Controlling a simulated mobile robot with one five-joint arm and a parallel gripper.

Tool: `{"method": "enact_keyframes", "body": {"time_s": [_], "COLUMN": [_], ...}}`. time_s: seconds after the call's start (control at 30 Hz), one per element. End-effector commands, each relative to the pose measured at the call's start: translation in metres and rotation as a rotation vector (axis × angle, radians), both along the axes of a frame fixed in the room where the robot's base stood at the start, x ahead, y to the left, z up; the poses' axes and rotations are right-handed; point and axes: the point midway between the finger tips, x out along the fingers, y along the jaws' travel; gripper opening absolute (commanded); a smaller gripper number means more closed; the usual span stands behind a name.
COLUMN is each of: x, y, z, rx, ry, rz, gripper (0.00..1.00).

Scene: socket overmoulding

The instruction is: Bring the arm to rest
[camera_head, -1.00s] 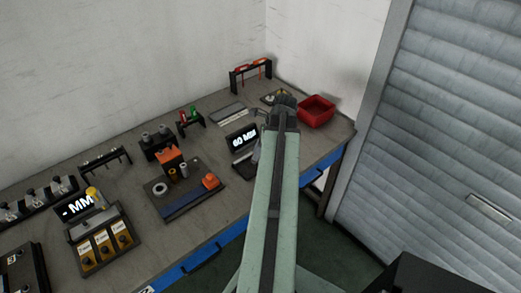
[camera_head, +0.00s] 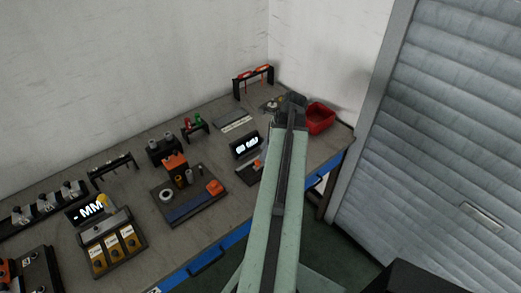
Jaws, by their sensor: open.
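My green arm reaches up the middle of the picture. My gripper (camera_head: 290,102) is the dark end of the arm, above the far right part of the workbench (camera_head: 228,222). It is small and seen from behind, and its fingertips are mostly hidden. It is open, and I see nothing held in it. It overlaps the left edge of a red bin (camera_head: 321,118) in the picture; I cannot tell its height above the bench.
A rack (camera_head: 254,79) stands at the back. A roller shutter (camera_head: 450,130) is at right.

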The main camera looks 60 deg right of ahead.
Motion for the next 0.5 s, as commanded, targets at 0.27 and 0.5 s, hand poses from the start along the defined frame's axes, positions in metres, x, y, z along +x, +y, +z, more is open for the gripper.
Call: {"method": "enact_keyframes", "body": {"time_s": [0.27, 0.5], "x": [-0.0057, -0.0056], "y": [-0.0028, -0.0028], "z": [0.0143, 0.014], "rx": [0.0, 0.0], "ry": [0.0, 0.0], "rz": [-0.001, 0.0], "gripper": [0.44, 0.44]}}
